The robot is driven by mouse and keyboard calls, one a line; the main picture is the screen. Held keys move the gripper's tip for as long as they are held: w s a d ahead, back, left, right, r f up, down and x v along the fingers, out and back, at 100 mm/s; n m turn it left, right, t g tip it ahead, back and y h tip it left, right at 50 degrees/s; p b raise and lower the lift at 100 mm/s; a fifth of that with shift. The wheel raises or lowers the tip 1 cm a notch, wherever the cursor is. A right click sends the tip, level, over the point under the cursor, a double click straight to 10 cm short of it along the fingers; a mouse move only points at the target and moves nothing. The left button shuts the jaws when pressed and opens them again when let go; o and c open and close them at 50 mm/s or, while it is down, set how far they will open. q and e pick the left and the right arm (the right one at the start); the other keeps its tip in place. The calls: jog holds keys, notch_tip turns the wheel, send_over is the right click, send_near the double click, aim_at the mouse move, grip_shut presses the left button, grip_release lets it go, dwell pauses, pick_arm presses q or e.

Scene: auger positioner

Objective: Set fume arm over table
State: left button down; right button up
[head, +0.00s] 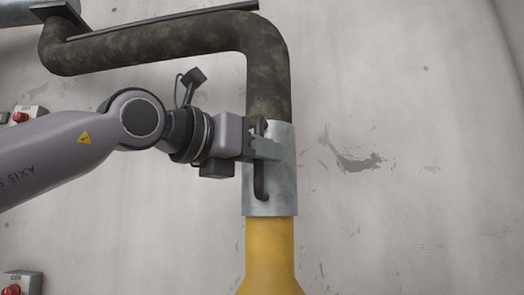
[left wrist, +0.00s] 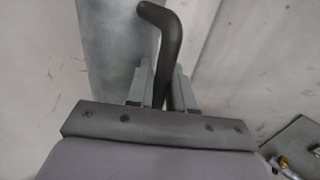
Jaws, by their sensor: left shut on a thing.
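The fume arm has a dark mottled pipe (head: 268,85), a grey metal sleeve (head: 283,175) below it and a yellow section (head: 270,255) at the bottom. A black bent handle (head: 261,188) is on the front of the sleeve. My left gripper (head: 264,148) is shut on this handle. In the left wrist view, the handle (left wrist: 167,42) rises between the two fingers of my left gripper (left wrist: 163,92), with the metal sleeve (left wrist: 115,45) beside it. The lower end of the yellow section is cut off by the frame. My right gripper is not in view.
A stained pale wall (head: 420,150) is behind the arm. A control box with a red button (head: 18,284) is at the lower left, and another red button (head: 20,117) is above it. A dark surface (left wrist: 300,145) shows at the lower right of the wrist view.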

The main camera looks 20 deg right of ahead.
pick_arm(q)
jog(key=shift+w+a, duration=0.1)
jog(key=shift+a, duration=0.05)
jog(key=c, duration=1.2)
grip_release()
jog(key=shift+a, duration=0.1)
jog(key=shift+a, duration=0.2)
jog(key=b+v, duration=0.3)
jog(key=v, duration=0.3)
jog(key=shift+s+a, duration=0.3)
